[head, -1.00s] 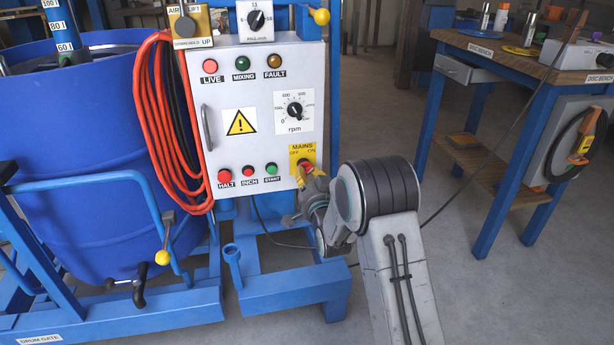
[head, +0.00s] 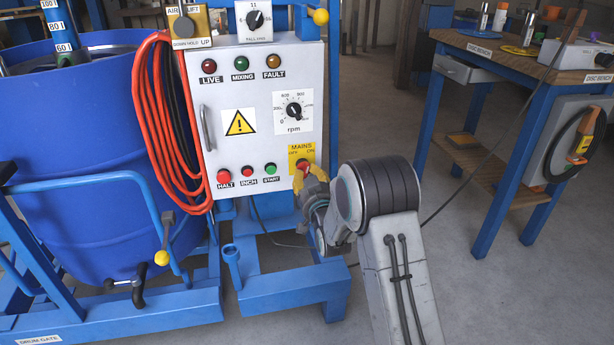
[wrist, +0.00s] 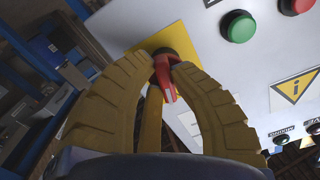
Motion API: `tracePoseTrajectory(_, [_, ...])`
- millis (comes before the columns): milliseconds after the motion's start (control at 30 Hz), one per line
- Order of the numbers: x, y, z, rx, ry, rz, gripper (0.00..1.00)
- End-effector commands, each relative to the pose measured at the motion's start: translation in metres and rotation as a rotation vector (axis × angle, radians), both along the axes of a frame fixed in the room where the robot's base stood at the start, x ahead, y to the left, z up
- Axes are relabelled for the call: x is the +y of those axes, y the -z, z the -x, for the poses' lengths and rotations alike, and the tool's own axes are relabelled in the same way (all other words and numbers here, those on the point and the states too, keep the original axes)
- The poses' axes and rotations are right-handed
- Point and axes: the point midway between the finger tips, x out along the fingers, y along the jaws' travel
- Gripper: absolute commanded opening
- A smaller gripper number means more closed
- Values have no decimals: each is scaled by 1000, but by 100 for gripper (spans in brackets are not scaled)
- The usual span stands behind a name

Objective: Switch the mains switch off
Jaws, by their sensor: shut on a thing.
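The mains switch is a red handle (wrist: 164,74) on a yellow plate (head: 307,151) marked MAINS, with OFF at the left and ON at the right, low on the right of the grey control panel. My gripper (head: 304,173) has yellow fingers at the switch. In the wrist view, my gripper (wrist: 165,72) is shut on the red handle, with a ribbed finger on each side. In the head view the fingers cover much of the handle, so its exact angle against the marks is hard to read. The LIVE lamp (head: 209,66) is dark red.
HALT (head: 224,176), INCH (head: 247,172) and START (head: 270,169) buttons sit left of the switch. The rpm dial (head: 294,110) is above. An orange hose (head: 151,120) hangs at the panel's left.

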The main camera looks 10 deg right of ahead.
Motion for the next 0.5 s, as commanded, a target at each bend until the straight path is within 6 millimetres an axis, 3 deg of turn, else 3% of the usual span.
tracePoseTrajectory(500, [-1, -4, 0, 0, 3, 491, 0])
